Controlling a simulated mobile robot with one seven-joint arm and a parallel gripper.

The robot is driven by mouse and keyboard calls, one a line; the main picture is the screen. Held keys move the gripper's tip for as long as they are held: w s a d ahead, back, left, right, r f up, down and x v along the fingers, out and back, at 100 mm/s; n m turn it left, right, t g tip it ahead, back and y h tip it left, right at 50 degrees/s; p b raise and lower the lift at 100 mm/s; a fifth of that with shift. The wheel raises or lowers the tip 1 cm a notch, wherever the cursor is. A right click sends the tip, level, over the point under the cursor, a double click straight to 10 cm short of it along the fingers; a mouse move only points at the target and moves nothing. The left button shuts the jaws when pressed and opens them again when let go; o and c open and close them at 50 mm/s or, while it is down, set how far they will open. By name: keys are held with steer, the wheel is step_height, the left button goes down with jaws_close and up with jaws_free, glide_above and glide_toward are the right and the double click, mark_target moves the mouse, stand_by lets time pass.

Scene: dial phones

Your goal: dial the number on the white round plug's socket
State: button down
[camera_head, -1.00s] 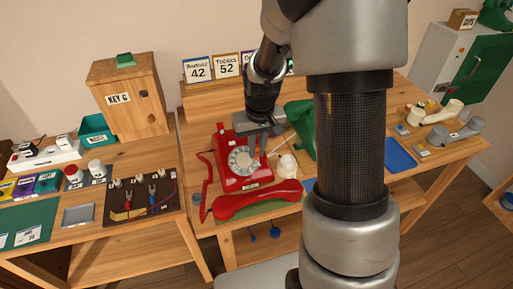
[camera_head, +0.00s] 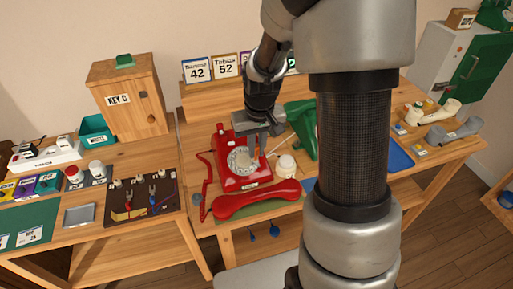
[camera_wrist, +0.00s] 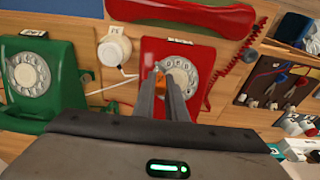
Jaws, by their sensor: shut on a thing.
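The red dial phone (camera_head: 240,166) stands on the middle table, its pale round dial (camera_head: 240,160) facing up. My gripper (camera_head: 257,157) is over the right side of this dial, its fingers close together on a small orange thing (camera_wrist: 160,84). In the wrist view my fingertips (camera_wrist: 165,72) reach the edge of the red phone's dial (camera_wrist: 181,75). Whether they touch it I cannot tell. A white round object (camera_head: 286,165) with a thin white cable stands beside the red phone; it also shows in the wrist view (camera_wrist: 115,48). I cannot read a socket number.
The red handset (camera_head: 257,198) lies off the hook in front of the phone. A green dial phone (camera_head: 301,128) stands right of it, partly behind my arm. A white power strip (camera_head: 45,156) with plugs is on the left table. Number cards (camera_head: 197,71) stand at the back.

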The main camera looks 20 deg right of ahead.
steer(key=w+a, duration=0.1)
steer(key=w+a+r+p, duration=0.1)
steer(key=a, duration=0.1)
steer(key=w+a+r, duration=0.1)
steer(key=a, duration=0.1)
steer(key=shift+w+p, duration=0.3)
steer(key=shift+p, duration=0.05)
steer(key=shift+w+f+b, duration=0.25)
steer(key=shift+f+b, duration=0.15)
steer(key=shift+f, duration=0.2)
steer(key=shift+w+f+b, duration=0.2)
steer(key=shift+f+b, duration=0.1)
steer(key=shift+f, duration=0.1)
stand_by(0.7)
steer(key=shift+d, duration=0.1)
steer(key=shift+w+d+r, duration=0.1)
steer(key=shift+w+d, duration=0.1)
steer(key=shift+d, duration=0.35)
